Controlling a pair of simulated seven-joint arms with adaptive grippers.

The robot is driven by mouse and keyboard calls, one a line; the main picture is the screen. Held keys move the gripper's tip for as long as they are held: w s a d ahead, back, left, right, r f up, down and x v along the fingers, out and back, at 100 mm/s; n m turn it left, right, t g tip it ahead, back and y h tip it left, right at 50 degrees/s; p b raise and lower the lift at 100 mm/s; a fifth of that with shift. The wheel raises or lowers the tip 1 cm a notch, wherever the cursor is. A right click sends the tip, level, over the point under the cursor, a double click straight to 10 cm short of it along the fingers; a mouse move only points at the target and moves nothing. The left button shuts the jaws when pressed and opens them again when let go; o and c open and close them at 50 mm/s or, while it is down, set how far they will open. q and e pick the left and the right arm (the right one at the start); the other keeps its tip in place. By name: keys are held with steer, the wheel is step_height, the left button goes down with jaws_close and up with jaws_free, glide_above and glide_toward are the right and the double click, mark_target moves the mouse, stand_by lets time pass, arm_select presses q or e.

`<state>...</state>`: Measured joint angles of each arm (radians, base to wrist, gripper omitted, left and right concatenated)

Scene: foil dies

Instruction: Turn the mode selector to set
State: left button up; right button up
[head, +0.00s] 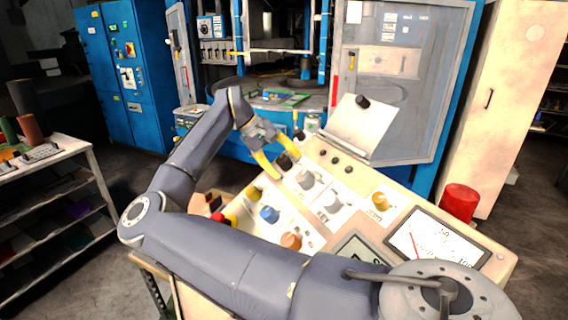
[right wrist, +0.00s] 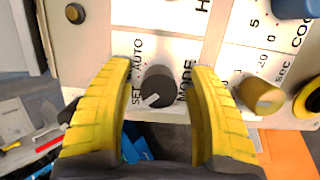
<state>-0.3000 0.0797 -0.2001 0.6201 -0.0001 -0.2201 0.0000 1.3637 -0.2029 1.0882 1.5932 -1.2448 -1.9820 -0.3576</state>
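The mode selector (head: 284,162) is a dark round knob on the sloped cream console. In the right wrist view the knob (right wrist: 157,86) sits beside a white label reading SET, AUTO and MODE. Its white pointer mark slants to the lower left, on the SET side. My right gripper (head: 287,157) is open with its yellow fingers on either side of the knob. In the right wrist view the gripper (right wrist: 162,68) shows a gap between each finger and the knob. My left gripper is not in view.
A yellow knob (right wrist: 262,94) lies close to the right finger. The console also bears a blue knob (head: 269,214), an orange knob (head: 291,240) and a meter (head: 435,242). A red cylinder (head: 459,202) stands at its right edge. A tilted plate (head: 361,125) rises behind.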

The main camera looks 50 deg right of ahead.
steer(key=shift+r, duration=0.1)
steer(key=v, duration=1.2)
stand_by(0.4)
steer(key=shift+x, duration=6)
steer(key=shift+w, duration=0.1)
